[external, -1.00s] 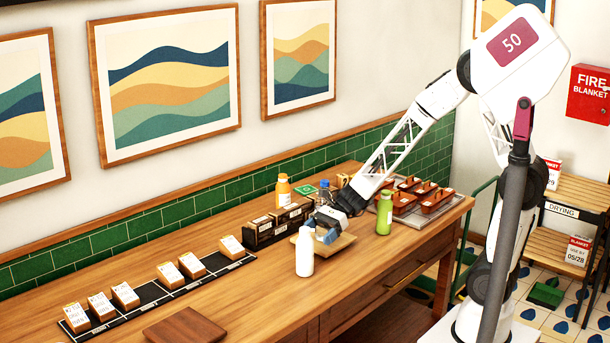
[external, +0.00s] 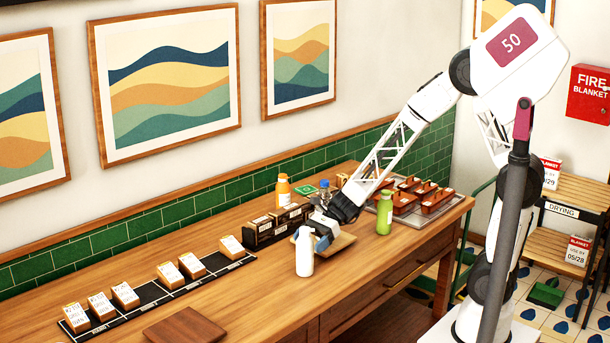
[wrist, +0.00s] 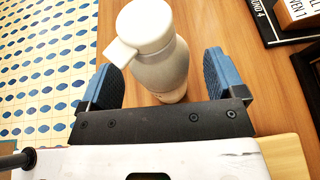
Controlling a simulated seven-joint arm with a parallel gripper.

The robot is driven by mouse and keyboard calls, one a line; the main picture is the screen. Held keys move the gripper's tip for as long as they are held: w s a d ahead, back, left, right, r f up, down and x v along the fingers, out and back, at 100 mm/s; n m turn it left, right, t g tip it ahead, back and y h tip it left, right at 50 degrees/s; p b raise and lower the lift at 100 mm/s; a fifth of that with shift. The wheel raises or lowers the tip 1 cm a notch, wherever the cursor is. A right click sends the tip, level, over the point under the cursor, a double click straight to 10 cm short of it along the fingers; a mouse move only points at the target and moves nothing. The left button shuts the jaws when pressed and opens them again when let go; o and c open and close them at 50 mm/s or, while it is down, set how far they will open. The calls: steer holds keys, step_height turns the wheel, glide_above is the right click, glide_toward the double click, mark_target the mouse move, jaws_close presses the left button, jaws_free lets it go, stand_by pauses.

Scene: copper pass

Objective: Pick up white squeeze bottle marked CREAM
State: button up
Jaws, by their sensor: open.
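The white squeeze bottle (external: 304,256) stands upright on the wooden counter, near its front edge. No CREAM marking can be read in these views. In the wrist view the bottle (wrist: 160,60) stands between the two blue finger pads, with its cap toward the camera and a gap on both sides. In the wrist view my gripper (wrist: 165,84) is open around the bottle. The bottle's lower part is partly hidden by the gripper body in the wrist view.
A wooden board (external: 342,244) lies right beside the bottle. A green bottle (external: 384,214) stands to the right and an orange bottle (external: 283,190) behind. A black rack (external: 262,236) is behind left.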

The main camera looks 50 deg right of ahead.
steer(key=shift+x, duration=1.15)
steer(key=shift+c, duration=0.2)
steer(key=c, duration=1.1)
steer(key=shift+c, duration=0.2)
steer(key=shift+r, duration=0.1)
steer(key=shift+r, duration=4.95)
